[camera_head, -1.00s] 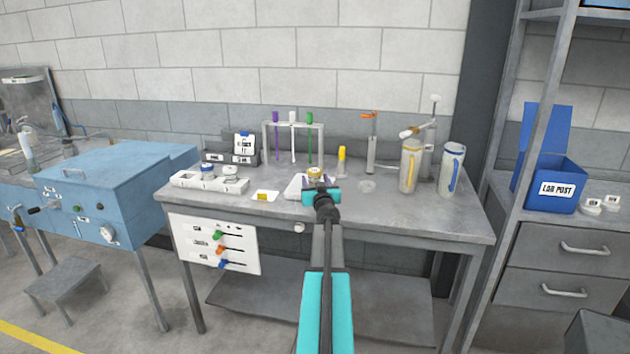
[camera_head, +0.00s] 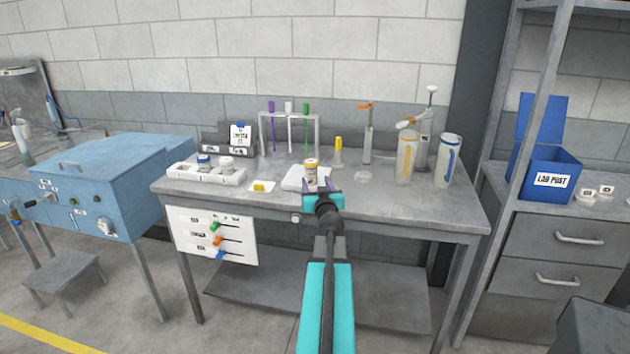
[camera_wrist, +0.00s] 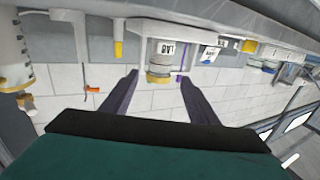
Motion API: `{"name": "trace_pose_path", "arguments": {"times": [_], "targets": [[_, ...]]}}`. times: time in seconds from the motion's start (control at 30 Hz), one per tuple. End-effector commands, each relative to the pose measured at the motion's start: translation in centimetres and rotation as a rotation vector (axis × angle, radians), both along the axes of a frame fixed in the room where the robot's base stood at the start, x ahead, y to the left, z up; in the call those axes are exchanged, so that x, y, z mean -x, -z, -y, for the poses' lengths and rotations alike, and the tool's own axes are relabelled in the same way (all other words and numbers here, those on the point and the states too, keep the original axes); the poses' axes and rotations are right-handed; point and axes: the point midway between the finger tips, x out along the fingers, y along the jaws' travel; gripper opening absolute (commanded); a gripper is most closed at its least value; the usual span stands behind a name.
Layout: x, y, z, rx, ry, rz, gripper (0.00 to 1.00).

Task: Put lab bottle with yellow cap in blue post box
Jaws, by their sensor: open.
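The lab bottle (camera_head: 311,172) is small, with a white label and a yellow cap. It stands upright on a white stand near the table's front edge. In the wrist view, which is upside down, the bottle (camera_wrist: 160,75) shows between my finger tips, beyond them. My gripper (camera_head: 323,191) is open, with its purple fingers on the near side of the bottle, and nothing shows held in it. The blue post box (camera_head: 552,180), marked "LAB POST", stands on the drawer unit at the right with its lid raised.
A white tray (camera_head: 205,174) is at left. A shelf upright (camera_head: 530,110) rises before the post box.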

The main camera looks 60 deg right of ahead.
Motion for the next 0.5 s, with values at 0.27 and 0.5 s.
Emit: {"name": "trace_pose_path", "arguments": {"times": [0.27, 0.5], "targets": [[0.86, -0.01, -1.08, 0.001, 0.0, -0.001, 0.54], [0.9, 0.0, -1.09, 0.001, 0.0, -0.001, 0.54]]}}
